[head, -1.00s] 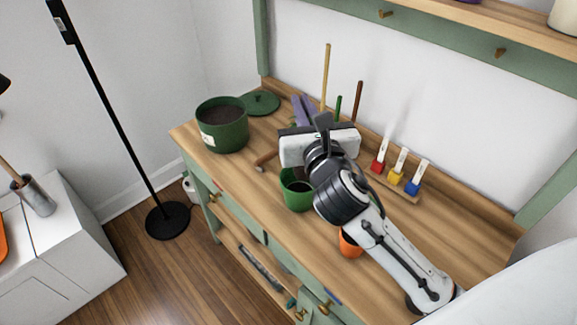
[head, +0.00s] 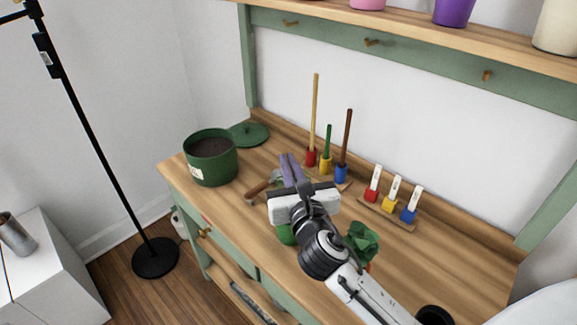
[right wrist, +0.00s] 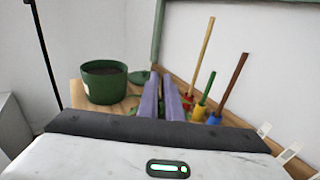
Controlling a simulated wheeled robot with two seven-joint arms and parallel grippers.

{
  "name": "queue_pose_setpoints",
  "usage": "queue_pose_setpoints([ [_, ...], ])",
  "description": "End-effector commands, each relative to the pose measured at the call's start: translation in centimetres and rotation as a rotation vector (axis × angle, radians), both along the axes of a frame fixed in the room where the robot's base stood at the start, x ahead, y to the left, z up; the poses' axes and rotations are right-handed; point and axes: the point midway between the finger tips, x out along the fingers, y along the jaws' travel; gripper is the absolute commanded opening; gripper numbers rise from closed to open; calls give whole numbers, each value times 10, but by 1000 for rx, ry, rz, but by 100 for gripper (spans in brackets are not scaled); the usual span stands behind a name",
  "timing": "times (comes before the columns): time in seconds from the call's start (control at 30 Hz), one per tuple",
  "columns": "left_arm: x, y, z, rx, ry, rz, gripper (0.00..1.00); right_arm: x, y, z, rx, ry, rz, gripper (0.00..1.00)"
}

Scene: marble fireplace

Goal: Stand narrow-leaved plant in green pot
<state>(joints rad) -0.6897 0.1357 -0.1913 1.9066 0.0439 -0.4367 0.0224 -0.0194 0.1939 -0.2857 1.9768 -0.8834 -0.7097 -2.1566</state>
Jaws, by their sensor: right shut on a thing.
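My right gripper (head: 288,170) reaches over the bench with its two purple fingers pointing towards the back. The fingers also show in the right wrist view (right wrist: 162,98), side by side with a small gap. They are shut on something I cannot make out. The green pot (head: 285,235) is mostly hidden under the gripper body, so its inside does not show. A clump of green leaves (head: 362,242) shows to the right of my wrist, above a bit of orange. I cannot tell whether it is the narrow-leaved plant. My left gripper is not in view.
A large dark green pot of soil (head: 210,160) stands at the left end, its lid (head: 249,134) behind it. A wooden handle (head: 260,187) lies left of the fingers. Upright sticks in coloured holders (head: 326,160) and coloured labelled blocks (head: 390,203) line the back.

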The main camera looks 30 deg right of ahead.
Motion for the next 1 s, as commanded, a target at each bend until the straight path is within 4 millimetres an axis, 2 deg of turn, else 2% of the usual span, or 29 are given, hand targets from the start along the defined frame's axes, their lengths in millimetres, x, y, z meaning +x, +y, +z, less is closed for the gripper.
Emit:
queue_pose_setpoints([
  [0.23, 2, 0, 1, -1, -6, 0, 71, 0, 0, -2, -1, -1, 0, 0],
  [0.3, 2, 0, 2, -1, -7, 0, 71, 0, 0, -2, 0, 0, 0, 17],
  [0.37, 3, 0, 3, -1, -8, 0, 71, 0, 0, -2, 0, 0, 0, 24],
  [0.7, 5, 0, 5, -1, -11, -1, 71, 0, 0, 3, 1, -1, 0, 24],
  [0.87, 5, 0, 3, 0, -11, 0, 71, -22, 6, 1, 1, 2, 2, 24],
  [1.0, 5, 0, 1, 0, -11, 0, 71, -52, 14, 2, 2, 3, 2, 24],
])
